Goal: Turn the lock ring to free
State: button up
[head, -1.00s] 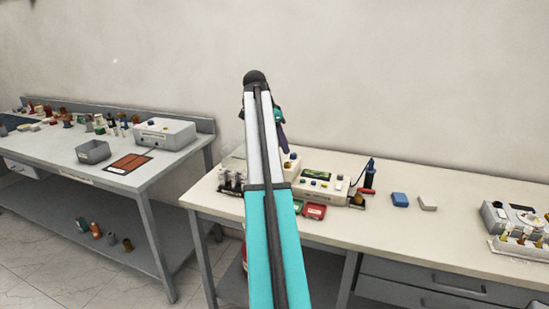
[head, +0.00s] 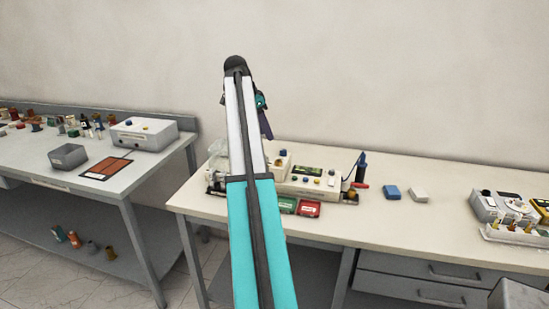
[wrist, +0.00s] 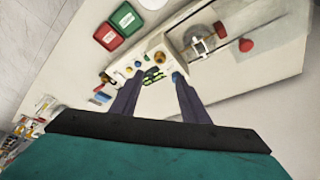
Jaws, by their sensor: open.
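I cannot make out the lock ring with certainty. In the wrist view, a pale bench device carries a silver round fitting (wrist: 201,44) with rods and red knobs beside it. My gripper (wrist: 157,80) is open and empty, its two dark fingers spread above the bench near a green display (wrist: 153,76). In the head view, a dark purple finger of my gripper (head: 265,124) shows high over the back of the bench, partly hidden by my arm. A pale device with knobs and a display (head: 308,180) sits below it. Another device with a white dial (head: 516,203) stands at the far right.
Green and red trays (head: 307,208) lie at the bench's front edge. Blue (head: 392,192) and white blocks lie on its open middle. A second bench at left holds a grey bin (head: 68,156), an instrument box (head: 144,131) and several small parts. A wall stands behind.

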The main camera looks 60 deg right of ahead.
aim_at(278, 160)
jog(key=shift+p+x, duration=1.55)
jog(key=shift+x, duration=5.2)
jog(key=shift+s+d, duration=0.1)
grip_shut()
